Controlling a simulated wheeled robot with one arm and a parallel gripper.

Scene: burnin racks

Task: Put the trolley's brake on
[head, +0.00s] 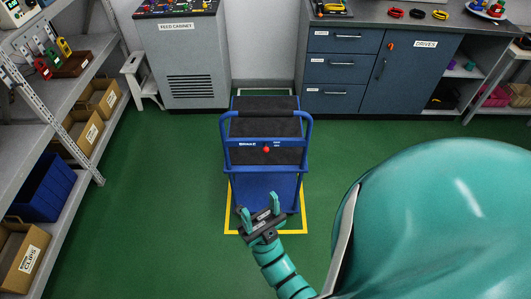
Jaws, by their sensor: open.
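The blue trolley (236,168) stands on the green floor inside a yellow marked outline, with dark grey shelves and a tubular handle frame facing me. The gripper and arm hide part of the trolley's lower front. Whether the gripper touches the trolley cannot be told.
Blue drawers (333,72) and a drives cupboard (412,72) line the back. A shelf rack (88,120) with bins stands left. Green floor is clear either side of the trolley.

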